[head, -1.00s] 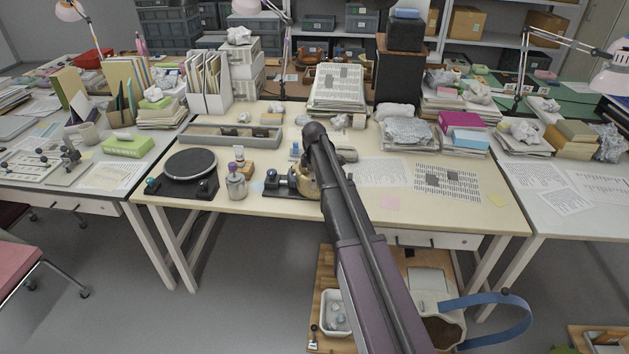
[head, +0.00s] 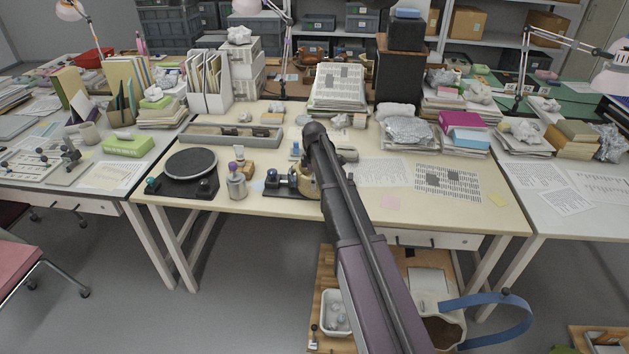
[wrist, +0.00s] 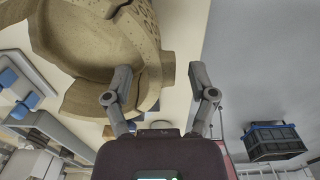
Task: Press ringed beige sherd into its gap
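A beige vessel (wrist: 85,40) with a broken, jagged rim fills the upper left of the wrist view, its hollow inside showing. In the head view a small part of the vessel (head: 306,184) shows beside my arm, which hides the rest. A short beige block (wrist: 168,68) sticks out at the vessel's right side. I cannot tell whether it is part of the wall or a sherd. My gripper (wrist: 161,76) is open, its fingers wide apart at the vessel's right edge. The left finger overlaps the wall; the right is clear of the block. I cannot pick out the ringed sherd.
A black turntable (head: 190,164) and a grey bottle (head: 236,186) stand left of the vessel. A dark fixture with a blue knob (head: 282,178) is close beside it. A long grey tray (head: 230,136) lies behind. Printed sheets (head: 447,180) lie flat on the right.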

